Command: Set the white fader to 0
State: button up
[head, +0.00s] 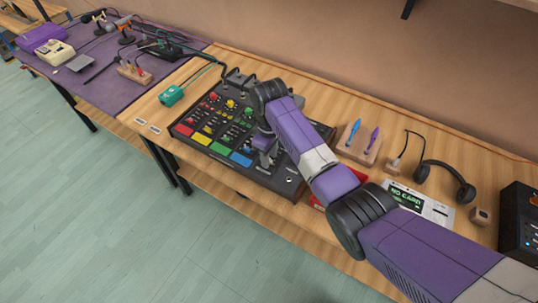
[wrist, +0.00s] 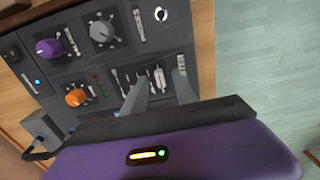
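The dark control console (head: 290,187) lies on the wooden bench and carries colored knobs and pads; its face also fills the left of the wrist view (wrist: 112,62). My gripper (head: 265,152) is over the console's right part in the head view, where my arm hides some of the panel. In the wrist view my gripper (wrist: 160,80) is open, with its two grey fingers apart over a group of sliders. A small white fader (wrist: 158,77) shows between the fingertips. I cannot tell whether either finger touches it, and its scale is too small to read.
Purple (wrist: 48,48), grey (wrist: 102,32) and orange (wrist: 76,97) knobs sit left of the fingers.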

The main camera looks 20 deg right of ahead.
jog(key=shift+f, duration=0.15)
grip_shut()
dwell(1.4)
